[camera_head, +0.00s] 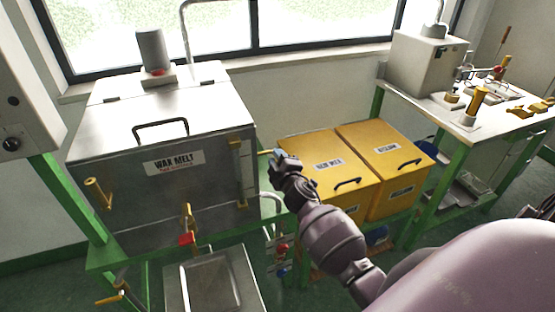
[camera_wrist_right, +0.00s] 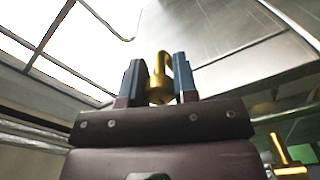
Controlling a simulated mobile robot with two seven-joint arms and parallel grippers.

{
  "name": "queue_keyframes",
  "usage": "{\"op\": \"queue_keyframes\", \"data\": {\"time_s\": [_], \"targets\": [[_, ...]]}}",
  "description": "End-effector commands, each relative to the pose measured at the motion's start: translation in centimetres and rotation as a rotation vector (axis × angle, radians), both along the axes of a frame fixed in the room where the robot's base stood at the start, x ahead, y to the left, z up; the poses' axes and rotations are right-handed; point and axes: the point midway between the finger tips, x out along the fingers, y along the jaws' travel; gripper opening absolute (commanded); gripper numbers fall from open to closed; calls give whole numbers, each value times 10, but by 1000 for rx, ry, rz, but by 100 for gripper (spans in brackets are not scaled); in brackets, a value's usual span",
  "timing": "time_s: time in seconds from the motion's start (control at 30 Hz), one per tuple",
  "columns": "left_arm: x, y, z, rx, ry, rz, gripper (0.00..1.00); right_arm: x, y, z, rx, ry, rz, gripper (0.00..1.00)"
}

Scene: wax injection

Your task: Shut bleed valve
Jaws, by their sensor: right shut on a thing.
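My right gripper (camera_head: 276,154) is at the right side of the steel wax melt tank (camera_head: 110,165), near its upper front corner. In the right wrist view its two blue fingers (camera_wrist_right: 160,82) are closed on a brass piece (camera_wrist_right: 159,88), which looks like the bleed valve's handle. The piece has a round lower end and a bent upper part. In the head view the gripper hides most of it, with only a small yellowish tip (camera_head: 265,152) showing. I cannot tell how far the valve is turned. My left gripper is not in view.
A red-handled brass tap (camera_head: 187,238) is on the tank front, above a steel tray (camera_head: 212,285). Two yellow bins (camera_head: 315,150) stand right of the gripper, close to my forearm. A white-topped bench (camera_head: 440,113) with brass tools is at the far right. Windows are behind.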

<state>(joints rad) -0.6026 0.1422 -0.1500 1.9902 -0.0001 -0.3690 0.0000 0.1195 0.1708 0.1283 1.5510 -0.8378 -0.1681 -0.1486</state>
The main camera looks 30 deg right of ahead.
Motion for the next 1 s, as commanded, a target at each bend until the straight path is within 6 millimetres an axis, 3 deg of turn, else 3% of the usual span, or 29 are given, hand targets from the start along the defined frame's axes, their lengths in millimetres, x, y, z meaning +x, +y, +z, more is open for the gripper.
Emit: {"op": "queue_keyframes", "data": {"time_s": [0.4, 0.97, 1.0], "targets": [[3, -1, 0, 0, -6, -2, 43, 0, 0, 0, -190, 44, 0, 3], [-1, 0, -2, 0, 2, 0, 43, 0, 0, 0, -218, 52, 1, 3], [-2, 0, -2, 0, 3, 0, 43, 0, 0, 0, -218, 52, 1, 30]]}}
